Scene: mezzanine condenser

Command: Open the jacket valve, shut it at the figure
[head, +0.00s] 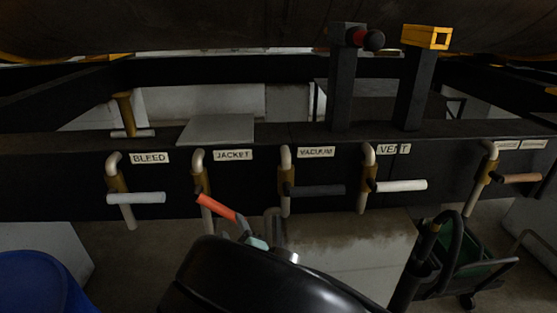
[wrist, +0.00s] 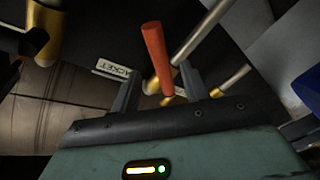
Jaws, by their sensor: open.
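The jacket valve has an orange-red lever (head: 217,207) on a pale pipe with a brass body, below the JACKET label (head: 233,155). Its lever slopes down to the right, while the neighbouring levers lie near level. My gripper (head: 256,239) is just right of and below the lever's free end in the head view, partly hidden behind my dark arm. In the wrist view my gripper (wrist: 157,86) is open, and the orange lever (wrist: 156,60) shows between its two fingers. Whether a finger touches it, I cannot tell. The JACKET label (wrist: 113,69) is partly cut off there.
Similar levers stand at BLEED (head: 136,198), VACUUM (head: 318,190) and VENT (head: 402,185), with another at far right (head: 522,178). Dark posts carry a red knob (head: 373,40) and a yellow box (head: 427,38). A blue drum (head: 40,285) and a green-binned cart (head: 478,249) stand below.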

